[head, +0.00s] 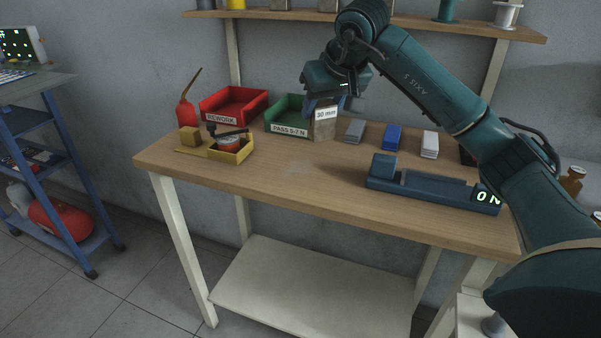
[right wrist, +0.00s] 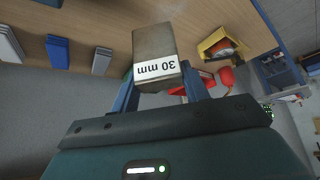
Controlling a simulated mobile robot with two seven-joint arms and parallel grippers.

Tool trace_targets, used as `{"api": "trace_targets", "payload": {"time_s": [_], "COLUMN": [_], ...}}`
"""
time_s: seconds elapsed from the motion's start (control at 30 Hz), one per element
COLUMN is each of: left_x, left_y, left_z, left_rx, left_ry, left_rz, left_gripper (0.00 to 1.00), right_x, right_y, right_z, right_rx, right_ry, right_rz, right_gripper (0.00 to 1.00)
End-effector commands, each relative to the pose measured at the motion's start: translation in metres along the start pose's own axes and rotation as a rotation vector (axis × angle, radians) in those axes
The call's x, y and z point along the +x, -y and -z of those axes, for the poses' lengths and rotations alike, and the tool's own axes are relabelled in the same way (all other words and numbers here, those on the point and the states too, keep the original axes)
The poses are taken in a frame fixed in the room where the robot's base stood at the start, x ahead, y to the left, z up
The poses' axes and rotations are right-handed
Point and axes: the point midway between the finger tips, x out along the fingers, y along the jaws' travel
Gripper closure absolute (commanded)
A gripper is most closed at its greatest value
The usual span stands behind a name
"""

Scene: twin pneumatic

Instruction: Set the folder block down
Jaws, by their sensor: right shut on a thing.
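A brown-grey block (head: 324,128) with a white "30 mm" label is held over the back of the workbench, in front of the right end of the green bin. My right gripper (head: 323,105) is above it, pointing down. In the right wrist view the block (right wrist: 153,43) sits between the two blue fingers of my right gripper (right wrist: 158,92), which is shut on it. I cannot tell whether the block's lower end touches the bench top. My left gripper is not in view.
The green bin (head: 289,128), labelled "PASS 5-7 N", and red "REWORK" bin (head: 221,119) stand left. Grey (head: 355,131), blue (head: 392,137) and white (head: 430,144) blocks stand right. A yellow tray (head: 228,155) and gauge (head: 430,188) flank the bare middle of the bench (head: 300,180).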

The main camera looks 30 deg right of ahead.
Motion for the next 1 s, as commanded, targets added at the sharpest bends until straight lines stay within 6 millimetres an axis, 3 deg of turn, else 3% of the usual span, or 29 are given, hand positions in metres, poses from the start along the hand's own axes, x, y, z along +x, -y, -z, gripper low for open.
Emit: {"api": "trace_targets", "payload": {"time_s": [0.3,0.7,1.0], "left_x": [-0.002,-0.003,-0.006], "left_y": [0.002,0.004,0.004], "left_z": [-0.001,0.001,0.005], "left_rx": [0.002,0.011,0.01], "left_ry": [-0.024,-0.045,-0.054], "left_rz": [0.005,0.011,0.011], "left_gripper": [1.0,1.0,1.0], "right_x": [0.043,0.082,0.084], "right_y": [-0.002,-0.002,-0.002], "right_z": [-0.028,-0.052,-0.054], "right_rx": [-0.002,-0.001,-0.001], "right_ry": [0.003,0.001,-0.002], "right_rz": [0.0,0.0,0.001], "right_gripper": [0.83,0.83,0.83]}}
